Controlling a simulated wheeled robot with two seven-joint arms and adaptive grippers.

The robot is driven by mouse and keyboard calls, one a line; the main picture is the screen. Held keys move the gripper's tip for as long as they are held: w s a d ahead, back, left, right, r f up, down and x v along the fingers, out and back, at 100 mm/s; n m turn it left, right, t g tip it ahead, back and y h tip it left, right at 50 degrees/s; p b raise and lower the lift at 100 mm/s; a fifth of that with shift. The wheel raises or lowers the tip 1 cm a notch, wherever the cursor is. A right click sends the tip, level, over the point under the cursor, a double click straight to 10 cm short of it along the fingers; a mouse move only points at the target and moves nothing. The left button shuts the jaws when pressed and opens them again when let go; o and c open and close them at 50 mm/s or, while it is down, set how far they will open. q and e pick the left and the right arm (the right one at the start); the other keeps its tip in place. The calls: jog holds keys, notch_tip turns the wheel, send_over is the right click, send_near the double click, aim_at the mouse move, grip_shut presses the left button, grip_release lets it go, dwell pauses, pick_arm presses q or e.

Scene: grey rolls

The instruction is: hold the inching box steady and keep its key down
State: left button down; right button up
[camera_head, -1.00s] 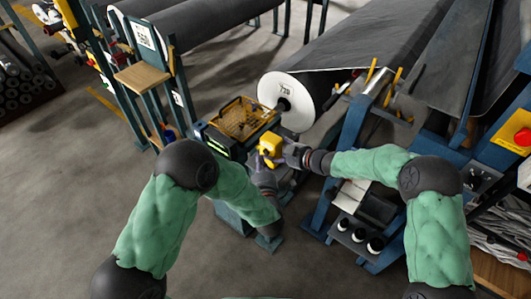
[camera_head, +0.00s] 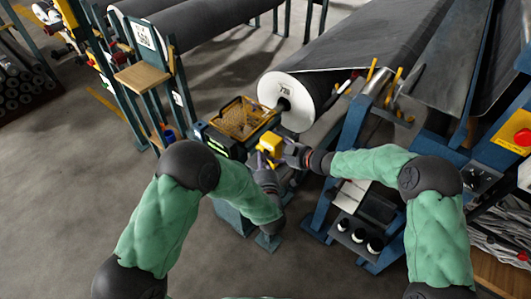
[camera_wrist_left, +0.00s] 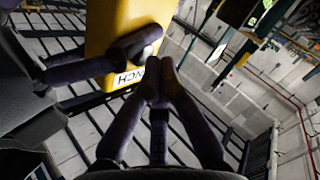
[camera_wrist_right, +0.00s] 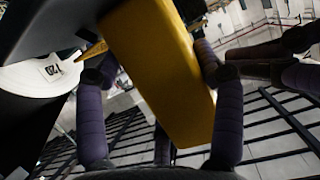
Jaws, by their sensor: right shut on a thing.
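The yellow inching box (camera_head: 269,145) is held in the air in front of the grey roll, between my two hands. My right gripper (camera_head: 284,150) is shut on it, with one finger on each side of the box in the right wrist view (camera_wrist_right: 165,75). In the left wrist view the box (camera_wrist_left: 125,25) shows part of a label reading "NCH", and a dark finger lies across it. My left gripper (camera_wrist_left: 162,65) has its fingers together, tips close beside the box. Whether they touch it or its key I cannot tell; the key is not clearly visible.
The grey roll (camera_head: 315,98) with a white end face is just behind the box. An amber mesh tray (camera_head: 240,118) sits on a stand to the left. A blue machine frame (camera_head: 345,150) with controls stands right. The floor at the lower left is clear.

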pick_arm(q)
jog(key=shift+w+d, duration=0.25)
jog(key=shift+w, duration=0.1)
dwell(0.4)
pick_arm(e)
jog(key=shift+s, duration=0.1)
dwell(5.0)
jog(key=shift+f, duration=0.1)
pick_arm(q)
jog(key=shift+s+a, duration=0.5)
jog(key=shift+s, duration=0.2)
jog(key=s+a, duration=0.1)
jog(key=s, duration=0.1)
jog(key=s+a, duration=0.2)
dwell(0.5)
pick_arm(e)
jog(key=o, duration=1.5)
